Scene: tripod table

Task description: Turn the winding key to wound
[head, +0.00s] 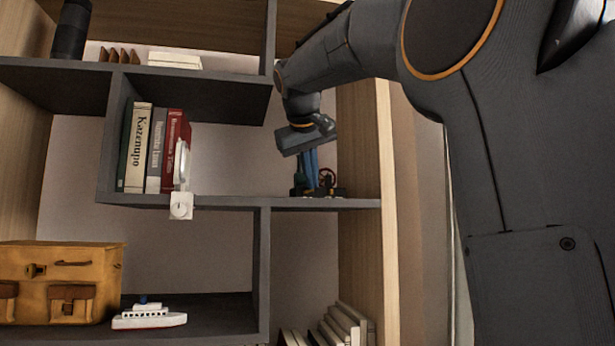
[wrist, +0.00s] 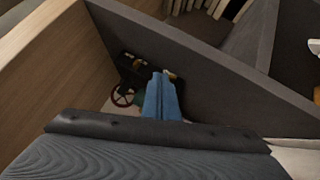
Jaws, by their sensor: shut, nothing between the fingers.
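A small dark model (head: 333,190) with a red spoked wheel (head: 327,177) stands on the middle shelf at its right end. It also shows in the wrist view (wrist: 128,66), with the wheel (wrist: 122,96) at its left. My gripper (head: 314,184) points down at the model, its blue fingers shut together with nothing between them. In the wrist view the fingertips (wrist: 160,76) are close over the model and hide part of it. A small brass-coloured piece (wrist: 171,75) shows beside the fingertips. I cannot tell whether it is the winding key, or whether the fingers touch it.
A wooden side panel (head: 358,145) stands close right of the model. Upright books (head: 155,150) and a white dial-like piece (head: 181,206) are at the shelf's left. A yellow case (head: 60,270) and toy ship (head: 150,317) sit below. The shelf between books and model is clear.

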